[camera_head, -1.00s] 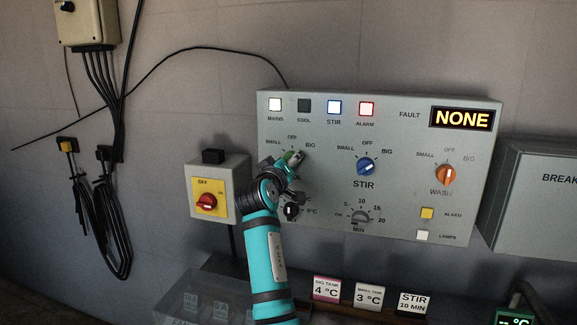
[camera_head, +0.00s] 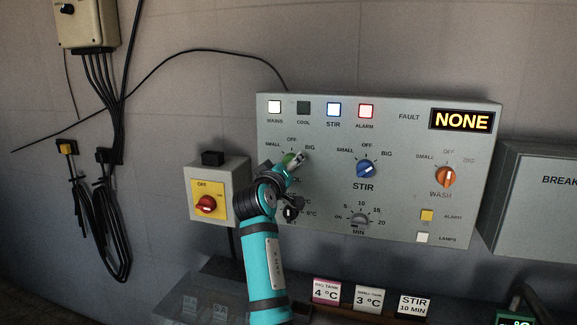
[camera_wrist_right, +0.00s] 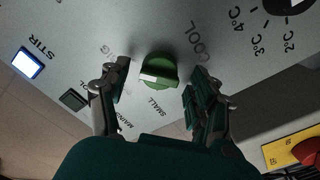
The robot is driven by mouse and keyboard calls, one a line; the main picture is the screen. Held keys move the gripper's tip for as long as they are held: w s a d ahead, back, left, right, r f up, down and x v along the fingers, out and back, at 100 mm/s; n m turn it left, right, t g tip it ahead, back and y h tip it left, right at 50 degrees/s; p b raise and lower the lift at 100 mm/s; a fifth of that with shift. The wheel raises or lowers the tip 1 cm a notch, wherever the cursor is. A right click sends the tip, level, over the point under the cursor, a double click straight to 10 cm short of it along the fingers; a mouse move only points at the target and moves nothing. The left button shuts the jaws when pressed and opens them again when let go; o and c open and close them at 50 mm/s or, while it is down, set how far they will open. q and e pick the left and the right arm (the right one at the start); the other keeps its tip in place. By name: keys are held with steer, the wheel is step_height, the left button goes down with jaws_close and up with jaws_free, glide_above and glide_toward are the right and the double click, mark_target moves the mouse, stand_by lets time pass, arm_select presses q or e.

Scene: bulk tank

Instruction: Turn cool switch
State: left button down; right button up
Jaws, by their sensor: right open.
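The green cool switch (camera_wrist_right: 159,72) sits on the grey control panel (camera_head: 420,105), below the SMALL, OFF and BIG labels. In the head view the switch (camera_head: 289,158) is partly hidden by my right gripper (camera_head: 297,162). In the right wrist view my right gripper (camera_wrist_right: 155,88) is open, with one finger on each side of the switch and a gap between each finger and the knob. The white mark on the knob points toward the lower left in that view. The COOL lamp (camera_head: 304,108) is dark. My left gripper is not in view.
The blue STIR knob (camera_head: 367,168) and orange WASH knob (camera_head: 445,175) are to the right. A temperature dial (camera_head: 291,213) lies just below my gripper. Small signs (camera_head: 369,298) stand below.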

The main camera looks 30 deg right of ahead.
steer(key=v, duration=0.6)
steer(key=shift+s+a, duration=0.2)
